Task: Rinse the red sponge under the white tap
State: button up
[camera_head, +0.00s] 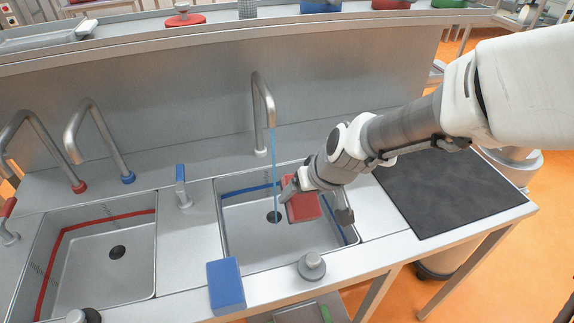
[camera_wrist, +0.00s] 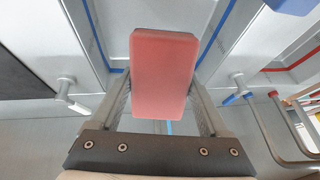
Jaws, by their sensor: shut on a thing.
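The white tap (camera_head: 261,110) is a grey curved spout with a white ring at its base, behind the right-hand sink. A thin blue water stream (camera_head: 274,175) falls from it toward the drain; part of a stream also shows in the wrist view (camera_wrist: 169,128). My gripper (camera_head: 316,204) is over this sink, shut on the red sponge (camera_head: 303,208). In the wrist view the sponge (camera_wrist: 163,75) sits between both fingers. In the head view the sponge appears just right of the stream, apart from it. A white lever (camera_wrist: 72,98) shows in the wrist view.
A blue block (camera_head: 226,285) lies on the front rim of the right sink (camera_head: 236,240), near a grey knob (camera_head: 312,266). Blue and red taps (camera_head: 90,125) stand left, with a blue lever (camera_head: 181,185). A dark mat (camera_head: 450,190) lies right.

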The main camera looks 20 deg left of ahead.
aim_at(310, 204)
jog(key=shift+s+d+r+p, duration=0.2)
jog(key=shift+s+d+r, duration=0.25)
jog(key=shift+d+r, duration=0.25)
jog(key=shift+s+d+r+p, duration=0.25)
jog(key=shift+s+d+r, duration=0.15)
jog(key=shift+d+r, duration=0.3)
jog(key=shift+s+d+r+p, duration=0.2)
jog(key=shift+s+d+r, duration=0.25)
jog(key=shift+d+r, duration=0.25)
jog(key=shift+f, duration=0.1)
jog(key=shift+d, duration=0.1)
